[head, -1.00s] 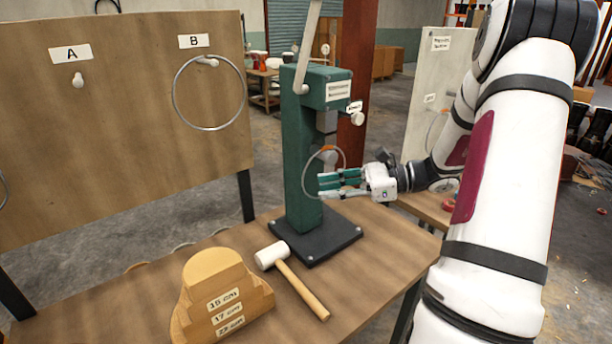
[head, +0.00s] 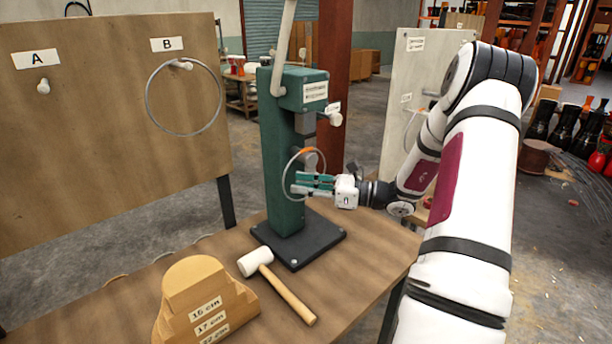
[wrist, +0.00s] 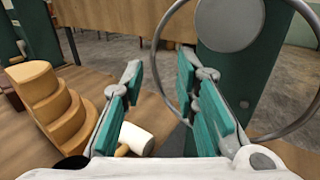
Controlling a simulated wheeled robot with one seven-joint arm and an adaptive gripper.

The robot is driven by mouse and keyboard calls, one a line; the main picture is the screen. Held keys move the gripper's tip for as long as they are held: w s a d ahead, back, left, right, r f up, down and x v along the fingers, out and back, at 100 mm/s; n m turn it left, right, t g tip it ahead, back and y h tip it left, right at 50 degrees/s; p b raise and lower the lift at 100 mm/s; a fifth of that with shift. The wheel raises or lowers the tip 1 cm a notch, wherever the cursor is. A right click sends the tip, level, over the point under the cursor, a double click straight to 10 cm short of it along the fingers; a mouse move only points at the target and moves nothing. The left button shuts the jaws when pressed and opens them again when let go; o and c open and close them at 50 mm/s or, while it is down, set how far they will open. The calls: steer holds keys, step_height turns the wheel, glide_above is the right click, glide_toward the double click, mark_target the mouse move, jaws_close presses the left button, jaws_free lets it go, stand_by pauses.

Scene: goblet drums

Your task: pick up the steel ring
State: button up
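A thin steel ring (head: 284,178) with an orange mark at its top is at the front of the green press, by a round grey part. In the wrist view the fingers (wrist: 158,72) are apart, and the ring's left edge appears in the gap between the fingertips. I cannot tell whether they touch it. Another larger steel ring (head: 148,104) hangs on peg B of the board.
The green press (head: 283,150) stands on a black base on the wooden table (head: 350,280). A white-headed mallet (head: 285,293) and a stepped wooden block (head: 195,285) lie in front. A pegboard (head: 100,130) stands at left, a pale panel (head: 405,90) behind right.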

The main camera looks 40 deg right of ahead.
mark_target(284, 189)
steer(key=x, duration=0.5)
steer(key=shift+a+p, duration=0.25)
steer(key=shift+p, duration=0.05)
jaws_close()
